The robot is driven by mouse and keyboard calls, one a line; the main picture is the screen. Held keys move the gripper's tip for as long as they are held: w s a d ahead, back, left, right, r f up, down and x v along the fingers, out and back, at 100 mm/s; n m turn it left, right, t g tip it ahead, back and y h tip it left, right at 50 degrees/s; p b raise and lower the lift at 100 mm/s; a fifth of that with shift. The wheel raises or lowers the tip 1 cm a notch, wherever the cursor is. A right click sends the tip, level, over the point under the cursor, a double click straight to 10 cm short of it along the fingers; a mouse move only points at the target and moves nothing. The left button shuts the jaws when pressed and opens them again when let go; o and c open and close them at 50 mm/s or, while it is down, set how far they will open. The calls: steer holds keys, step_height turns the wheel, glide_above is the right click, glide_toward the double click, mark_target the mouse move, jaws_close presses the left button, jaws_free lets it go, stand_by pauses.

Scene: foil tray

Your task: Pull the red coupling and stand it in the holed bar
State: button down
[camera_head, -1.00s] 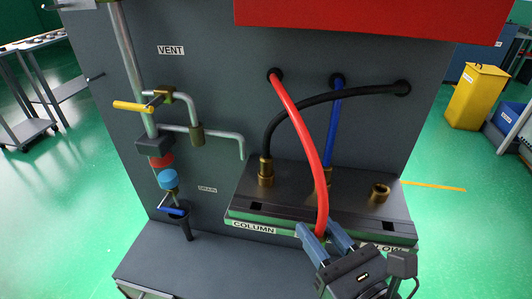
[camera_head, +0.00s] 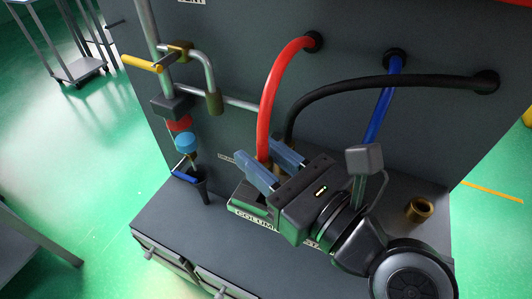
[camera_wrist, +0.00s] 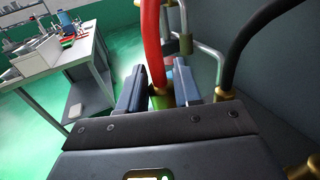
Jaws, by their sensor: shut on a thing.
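My gripper (camera_head: 267,172) is shut on the red coupling at the lower end of the red hose (camera_head: 280,80). In the wrist view the fingers (camera_wrist: 160,92) close from both sides on its brass-coloured part (camera_wrist: 163,102), below the red hose (camera_wrist: 151,45). The coupling hangs roughly upright near the left end of a dark block (camera_head: 240,192) labelled COLUMN at the front. My gripper hides much of that block. I cannot make out its clearance or clearly identify the holed bar.
A black hose (camera_head: 380,90) arches just right of the red one. A blue hose (camera_head: 382,100) runs down behind my wrist. An empty brass socket (camera_head: 420,210) stands at right.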

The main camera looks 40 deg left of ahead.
steer(key=shift+f+b, duration=0.9)
steer(key=shift+f, duration=1.5)
steer(key=c, duration=0.7)
jaws_free()
steer(key=shift+d, duration=0.1)
steer(key=s+d, duration=0.1)
steer(key=d, duration=0.6)
steer(key=shift+d+b, duration=0.25)
steer(key=shift+b, duration=0.2)
steer(key=shift+s, duration=0.1)
